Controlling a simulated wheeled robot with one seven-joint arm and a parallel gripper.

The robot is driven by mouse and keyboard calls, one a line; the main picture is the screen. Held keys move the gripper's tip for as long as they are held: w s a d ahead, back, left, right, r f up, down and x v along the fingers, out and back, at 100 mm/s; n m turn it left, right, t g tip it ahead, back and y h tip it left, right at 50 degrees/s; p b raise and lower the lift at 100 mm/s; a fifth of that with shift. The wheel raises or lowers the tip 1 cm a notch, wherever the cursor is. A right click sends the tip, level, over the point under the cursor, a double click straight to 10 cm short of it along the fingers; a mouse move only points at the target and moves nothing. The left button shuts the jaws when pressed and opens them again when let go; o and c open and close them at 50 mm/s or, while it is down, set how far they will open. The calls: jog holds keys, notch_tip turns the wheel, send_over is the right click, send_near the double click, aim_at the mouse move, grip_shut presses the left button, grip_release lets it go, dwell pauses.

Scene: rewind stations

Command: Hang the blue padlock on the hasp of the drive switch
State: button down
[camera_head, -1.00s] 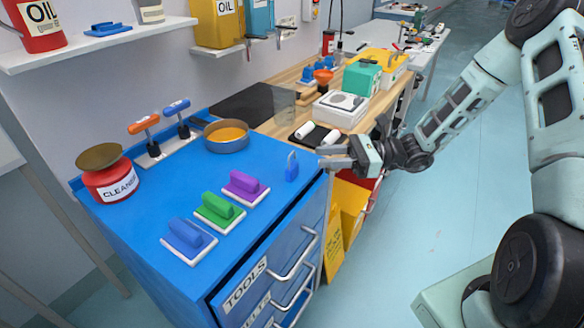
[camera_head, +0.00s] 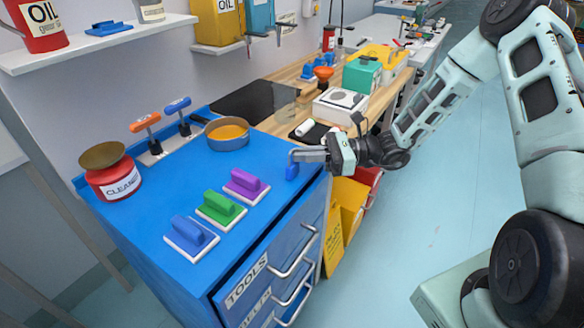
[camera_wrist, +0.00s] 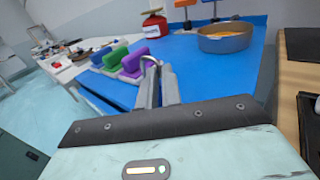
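The blue padlock (camera_head: 292,172) stands upright on the blue cabinet top near its right edge. My gripper (camera_head: 299,155) reaches in from the right at the height of its shackle. In the wrist view the grey shackle (camera_wrist: 150,66) rises at the tips of my fingers (camera_wrist: 158,88), which lie close together; they look shut on it. The padlock's body is hidden there. I cannot make out the drive switch or its hasp in either view.
Purple (camera_head: 245,184), green (camera_head: 221,207) and blue (camera_head: 192,237) handled blocks stand on the cabinet. A pan (camera_head: 227,136), a red cleaner tin (camera_head: 113,177) and two upright levers are behind. A wooden bench (camera_head: 262,125) with a white box (camera_head: 340,106) adjoins.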

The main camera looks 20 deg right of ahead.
notch_tip(320, 180, up, 10)
dwell(0.8)
dwell(0.4)
